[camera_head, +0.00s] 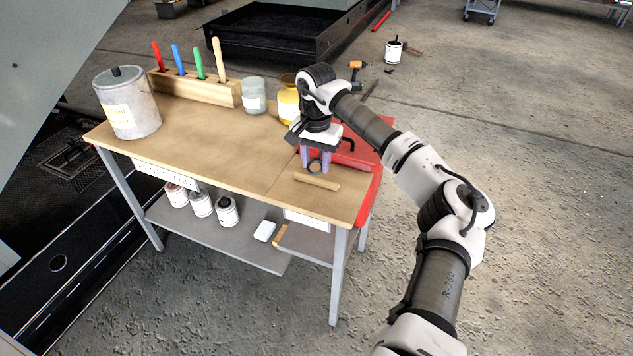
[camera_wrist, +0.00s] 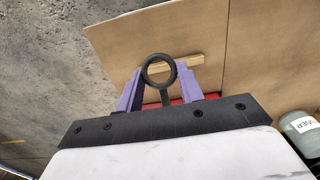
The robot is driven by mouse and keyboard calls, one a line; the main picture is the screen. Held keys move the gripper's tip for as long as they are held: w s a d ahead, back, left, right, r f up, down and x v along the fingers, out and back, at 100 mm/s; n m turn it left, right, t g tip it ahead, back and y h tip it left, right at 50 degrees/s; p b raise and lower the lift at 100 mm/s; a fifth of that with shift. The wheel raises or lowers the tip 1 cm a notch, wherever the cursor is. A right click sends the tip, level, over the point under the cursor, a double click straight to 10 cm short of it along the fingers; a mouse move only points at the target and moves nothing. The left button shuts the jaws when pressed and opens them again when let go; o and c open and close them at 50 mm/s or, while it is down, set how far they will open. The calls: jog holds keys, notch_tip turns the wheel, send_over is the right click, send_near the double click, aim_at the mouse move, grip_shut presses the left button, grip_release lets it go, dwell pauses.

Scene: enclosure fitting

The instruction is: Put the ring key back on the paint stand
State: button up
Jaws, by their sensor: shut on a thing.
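The ring key is a dark ring on a short stem; it shows clearly in the wrist view (camera_wrist: 160,87) and small in the head view (camera_head: 309,168). My gripper (camera_head: 316,165) is shut on it, with the purple fingers on either side of the stem and the ring sticking out past the fingertips. In the wrist view my gripper (camera_wrist: 160,82) is over the wooden top. The paint stand (camera_head: 225,152) is a wood-topped table with grey legs. The key is over its right end, near a short wooden strip (camera_head: 317,181). Whether the key touches the top cannot be told.
On the top stand a grey can (camera_head: 130,105), a wooden rack (camera_head: 195,88) with coloured handles, a glass jar (camera_head: 254,97) and a yellow jar (camera_head: 288,105). A red piece (camera_head: 362,188) lies along the right edge. Several paint cans (camera_head: 201,204) stand on the lower shelf. The top's front middle is clear.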

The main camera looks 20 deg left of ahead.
aim_at(316, 193)
notch_tip(316, 193, down, 8)
jog(key=shift+f+p, duration=0.1)
jog(key=shift+p, duration=0.4)
jog(key=o, duration=1)
jog(key=shift+f, duration=0.15)
notch_tip(316, 193, up, 12)
jog(key=shift+r+b, duration=0.2)
jog(key=shift+b, duration=0.95)
